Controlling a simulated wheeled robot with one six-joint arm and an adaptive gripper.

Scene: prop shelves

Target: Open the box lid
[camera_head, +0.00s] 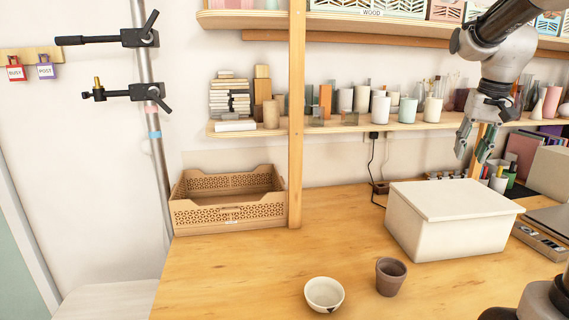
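A cream-white box (438,232) stands on the right part of the wooden table. Its flat lid (455,199) lies on top and looks closed. My gripper (472,151) hangs above the back of the box, pointing down and apart from the lid. Its two fingers are spread with a gap between them, and I see nothing held there.
A white bowl (324,294) and a brown cup (391,276) stand in front of the box. A wooden crate (228,212) sits at the left beside a wooden post (296,120). A shelf with vases (408,110) runs behind. The table's middle is clear.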

